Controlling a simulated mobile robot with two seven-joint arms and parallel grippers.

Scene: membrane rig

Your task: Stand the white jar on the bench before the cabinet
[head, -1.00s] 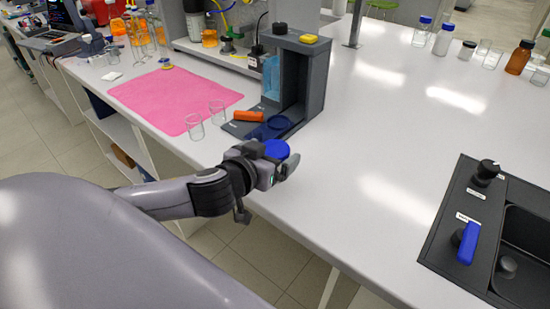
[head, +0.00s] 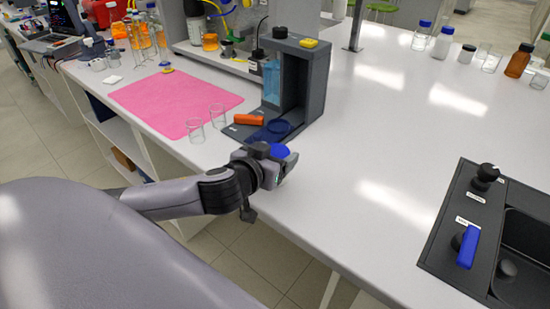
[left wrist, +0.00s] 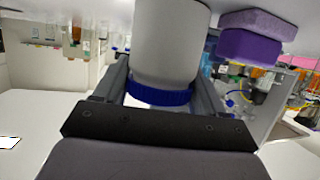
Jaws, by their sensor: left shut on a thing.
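The white jar (left wrist: 170,40) with a blue lid (left wrist: 158,96) is between the fingers of my left gripper (left wrist: 162,82) in the left wrist view. That view seems upside down, with the lid near the wrist. In the head view only the blue lid (head: 281,151) shows clearly; my left gripper (head: 276,168) is shut on the jar and hides its body. It is over the bench's front edge, in front of the dark grey cabinet (head: 316,85). I cannot tell whether the jar's base touches the bench (head: 350,170). My right gripper is out of view.
An orange object (head: 248,119) and a dark blue disc (head: 278,126) lie at the cabinet's foot. Two glass beakers (head: 195,130) stand left of it by a pink mat (head: 165,98). A black sink unit (head: 450,225) is at right. The bench between is clear.

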